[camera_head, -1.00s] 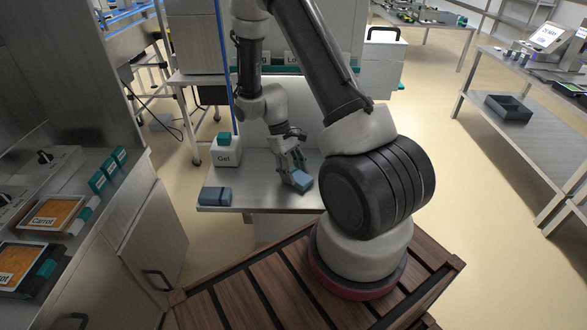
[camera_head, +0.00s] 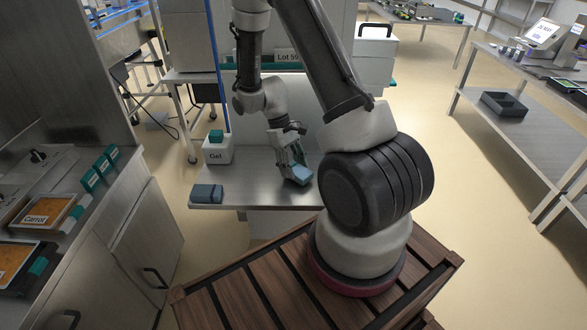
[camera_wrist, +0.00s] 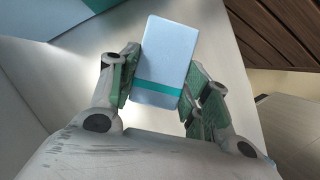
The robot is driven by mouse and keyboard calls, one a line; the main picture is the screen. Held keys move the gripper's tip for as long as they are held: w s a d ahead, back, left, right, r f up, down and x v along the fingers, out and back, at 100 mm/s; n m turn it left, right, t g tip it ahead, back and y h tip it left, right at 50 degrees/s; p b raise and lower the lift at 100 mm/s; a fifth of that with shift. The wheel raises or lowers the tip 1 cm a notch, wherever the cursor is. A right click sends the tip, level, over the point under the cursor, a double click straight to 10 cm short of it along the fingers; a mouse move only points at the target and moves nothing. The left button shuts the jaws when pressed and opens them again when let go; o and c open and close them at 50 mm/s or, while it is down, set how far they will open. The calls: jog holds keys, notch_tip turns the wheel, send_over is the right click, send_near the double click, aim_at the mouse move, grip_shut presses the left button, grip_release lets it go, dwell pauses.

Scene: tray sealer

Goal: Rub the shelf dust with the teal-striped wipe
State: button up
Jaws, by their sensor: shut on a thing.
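The wipe (camera_wrist: 168,55) is a pale blue block with a teal stripe across it. My gripper (camera_wrist: 160,88) is shut on it, with a green-padded finger on each side. In the head view the wipe (camera_head: 300,175) is tilted low over the right part of the metal shelf (camera_head: 250,190), close to my arm's base. I cannot tell whether it touches the shelf. No dust can be made out; my gripper and arm hide part of the shelf.
A darker blue block (camera_head: 207,194) lies at the shelf's front left corner. Behind it stands a white box labelled Gel (camera_head: 217,152) with a teal top. A thin blue upright (camera_head: 222,90) rises by the box. The shelf's middle is clear.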

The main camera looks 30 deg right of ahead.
aim_at(293, 167)
jog(key=shift+a+r, duration=0.1)
jog(key=shift+r, duration=3.35)
jog(key=shift+w+a, duration=0.1)
